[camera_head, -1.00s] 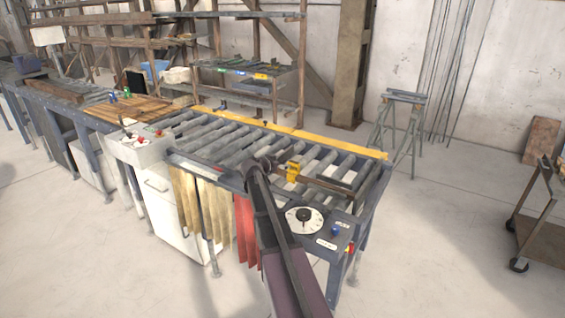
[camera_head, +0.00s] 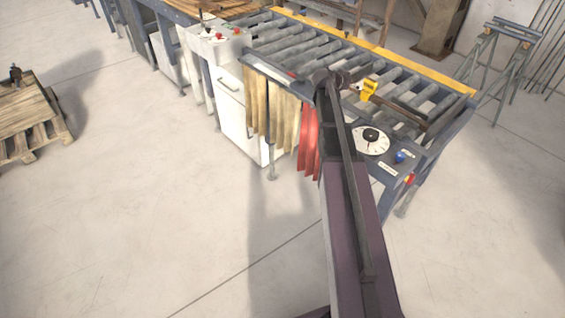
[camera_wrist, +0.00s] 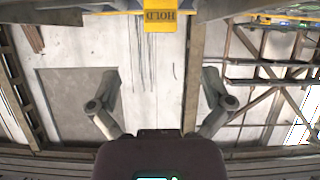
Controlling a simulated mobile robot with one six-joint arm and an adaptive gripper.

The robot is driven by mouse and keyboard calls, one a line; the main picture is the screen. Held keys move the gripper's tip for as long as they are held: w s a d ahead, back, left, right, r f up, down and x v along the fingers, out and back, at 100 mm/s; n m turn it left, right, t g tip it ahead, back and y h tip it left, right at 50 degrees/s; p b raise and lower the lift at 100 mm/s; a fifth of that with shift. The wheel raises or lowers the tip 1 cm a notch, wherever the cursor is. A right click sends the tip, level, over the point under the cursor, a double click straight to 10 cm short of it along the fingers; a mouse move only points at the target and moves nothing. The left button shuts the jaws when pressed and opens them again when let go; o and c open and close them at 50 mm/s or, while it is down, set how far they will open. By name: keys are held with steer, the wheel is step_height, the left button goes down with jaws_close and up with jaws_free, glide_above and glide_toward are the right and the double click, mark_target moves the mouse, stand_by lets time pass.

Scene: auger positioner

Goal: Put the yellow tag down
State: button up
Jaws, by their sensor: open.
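The yellow tag (camera_wrist: 160,18) is at the top middle of the wrist view, its word HOLD upside down. It adjoins a blue-grey bar with a yellow edge; I cannot tell how it is held there. My gripper (camera_wrist: 161,78) is open, its fingers spread wide, and the tag lies beyond the fingertips, apart from them. In the head view my gripper (camera_head: 338,78) is over the near edge of the roller table (camera_head: 437,138), its fingers hard to make out. A yellow piece (camera_head: 369,88) is just right of it; I cannot tell whether this is the tag.
A brown bar (camera_head: 408,114) runs right from the yellow piece. A dial (camera_head: 371,140) and blue knob (camera_head: 400,157) are on the table's near corner. Red cloth (camera_head: 309,143) and tan cloths (camera_head: 270,110) hang in front. A pallet (camera_head: 28,112) stands left; the floor between is clear.

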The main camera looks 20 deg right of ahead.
steer(key=s+a+f+n+g+y, duration=0.1)
steer(key=s+a+f+n+y, duration=0.2)
steer(key=s+a, duration=0.5)
steer(key=s+a+f+n+g+y, duration=0.2)
steer(key=s+a, duration=0.7)
steer(key=a, duration=0.9)
steer(key=s+a+f+n+g+y, duration=0.1)
steer(key=s+a+f+n+y, duration=0.4)
steer(key=a, duration=0.8)
steer(key=s+n+y, duration=0.1)
steer(key=s+n, duration=0.2)
steer(key=shift+s+f+g+y, duration=0.25)
steer(key=shift+s+g+y, duration=0.05)
steer(key=shift+g+y, duration=0.1)
steer(key=shift+a, duration=0.1)
